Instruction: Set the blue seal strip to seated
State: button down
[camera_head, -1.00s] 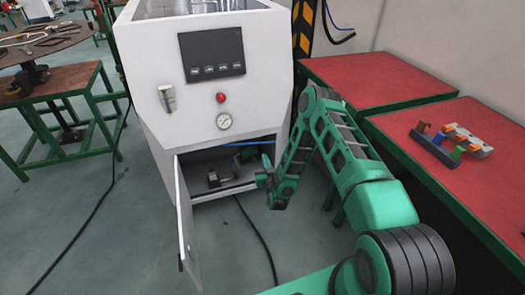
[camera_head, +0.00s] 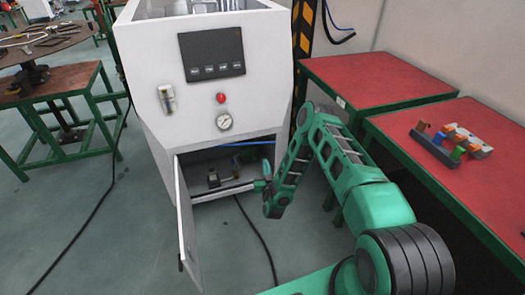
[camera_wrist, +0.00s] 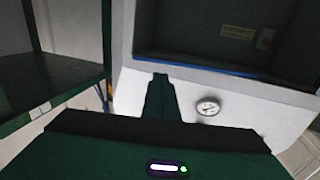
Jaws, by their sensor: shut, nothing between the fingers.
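The blue seal strip (camera_head: 246,143) runs along the top edge of the open lower compartment in the white machine (camera_head: 205,130). In the wrist view the blue strip (camera_wrist: 205,71) lies along the compartment's edge, just beyond the fingertips. My gripper (camera_head: 267,168) is at the right side of the compartment opening, below the strip's right end. In the wrist view my gripper (camera_wrist: 160,78) is shut and empty, its tips overlapping the picture near the strip. I cannot tell whether they touch it. How deep the strip sits in its edge is too small to tell.
The compartment door (camera_head: 186,218) stands open toward me on the left. A small dark fitting (camera_head: 213,177) is inside the compartment. A gauge (camera_head: 224,122) and a red button (camera_head: 221,98) are above it. Red-topped tables (camera_head: 375,80) stand to the right of my arm.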

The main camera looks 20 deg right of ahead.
jog(key=x, duration=1.1)
jog(key=shift+w, duration=0.35)
jog(key=shift+d, duration=0.15)
